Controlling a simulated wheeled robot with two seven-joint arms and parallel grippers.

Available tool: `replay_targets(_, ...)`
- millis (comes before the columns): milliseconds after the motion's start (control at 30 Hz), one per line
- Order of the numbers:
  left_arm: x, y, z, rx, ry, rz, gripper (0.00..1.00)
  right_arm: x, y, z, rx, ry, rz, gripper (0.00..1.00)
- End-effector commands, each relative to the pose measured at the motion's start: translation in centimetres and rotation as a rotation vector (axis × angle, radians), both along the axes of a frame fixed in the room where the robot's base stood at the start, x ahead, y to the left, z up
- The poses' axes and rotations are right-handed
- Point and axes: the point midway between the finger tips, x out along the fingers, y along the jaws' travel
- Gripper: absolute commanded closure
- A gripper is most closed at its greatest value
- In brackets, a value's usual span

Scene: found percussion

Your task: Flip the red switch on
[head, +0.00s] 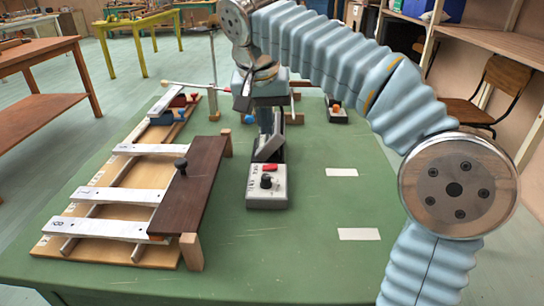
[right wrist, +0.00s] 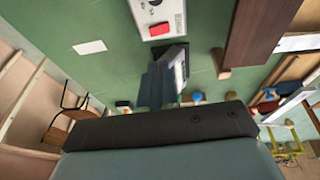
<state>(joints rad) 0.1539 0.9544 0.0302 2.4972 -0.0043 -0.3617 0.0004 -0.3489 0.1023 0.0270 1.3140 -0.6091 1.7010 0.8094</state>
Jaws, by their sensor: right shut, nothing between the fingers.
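The red switch (head: 270,168) is a small rocker on the top of a pale grey box (head: 254,196). A black knob (head: 266,182) sits in front of it. The switch also shows in the right wrist view (right wrist: 159,30), uncovered. Its on or off position is too small to tell. My right gripper (head: 269,150) is shut and empty, pointing down just behind the box. In the right wrist view its dark fingers (right wrist: 165,78) end a little short of the switch, and I cannot tell whether they touch the box. My left gripper is not in view.
On the green table (head: 320,265), a wooden bar instrument (head: 110,200) with a dark brown board (head: 192,185) lies left of the box. Two white cards (head: 358,234) lie right of it. A small box with an orange knob (head: 337,110) stands behind. The table front is clear.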

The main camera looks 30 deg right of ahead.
Motion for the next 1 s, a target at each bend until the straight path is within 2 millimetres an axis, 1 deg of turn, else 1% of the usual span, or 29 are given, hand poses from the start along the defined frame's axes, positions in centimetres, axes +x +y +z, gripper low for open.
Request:
replay_targets(33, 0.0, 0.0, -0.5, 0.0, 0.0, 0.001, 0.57, 0.2, -0.3, -1.4, -0.001, 0.003, -0.002, 1.0)
replay_targets(100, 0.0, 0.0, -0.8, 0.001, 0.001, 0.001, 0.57, 0.5, -0.6, -2.8, -0.002, 0.003, -0.002, 1.0)
replay_targets(200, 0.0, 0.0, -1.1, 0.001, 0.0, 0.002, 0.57, 0.9, -1.0, -4.6, -0.001, 0.002, -0.002, 1.0)
replay_targets(300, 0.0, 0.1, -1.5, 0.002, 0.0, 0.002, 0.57, 0.7, -1.3, -6.2, -0.001, 0.002, -0.002, 1.0)
replay_targets(400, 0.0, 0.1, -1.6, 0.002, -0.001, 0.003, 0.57, 0.6, -1.5, -7.3, -0.001, 0.002, -0.002, 1.0)
replay_targets(600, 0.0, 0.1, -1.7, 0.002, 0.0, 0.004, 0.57, 0.5, -1.7, -8.2, 0.0, 0.0, -0.001, 1.0)
replay_targets(900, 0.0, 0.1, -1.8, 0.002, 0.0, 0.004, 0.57, 0.5, -1.7, -8.2, 0.001, -0.001, -0.001, 1.0)
replay_targets(967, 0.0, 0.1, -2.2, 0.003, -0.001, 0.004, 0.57, 0.4, -1.8, -8.5, 0.013, -0.009, -0.001, 1.0)
replay_targets(1000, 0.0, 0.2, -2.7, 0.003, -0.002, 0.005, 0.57, 0.3, -1.9, -8.9, 0.033, -0.02, -0.003, 1.0)
